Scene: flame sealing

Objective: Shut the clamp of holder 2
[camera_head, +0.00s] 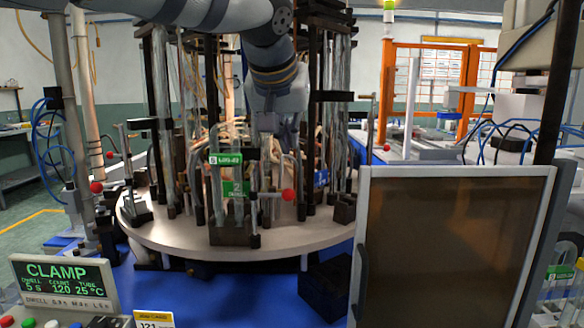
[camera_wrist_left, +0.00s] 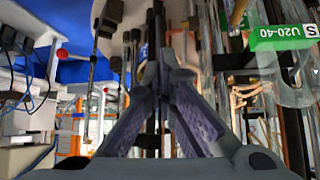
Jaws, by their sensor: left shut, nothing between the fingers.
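I cannot tell whether the clamp is closed. My left gripper (camera_head: 268,124) hangs from above, over and seemingly behind the holder's right side, apart from the red knob. In the left wrist view the fingers (camera_wrist_left: 162,62) meet, shut and empty, and a green U20-40 label (camera_wrist_left: 285,32) is at upper right. My right gripper is not in view.
The turntable (camera_head: 170,232) carries several other holders, glass tubes and dark posts around my left gripper. Another red knob (camera_head: 96,187) is at its left. A dark framed panel (camera_head: 450,245) blocks the front right. A display (camera_head: 65,282) reading CLAMP stands front left.

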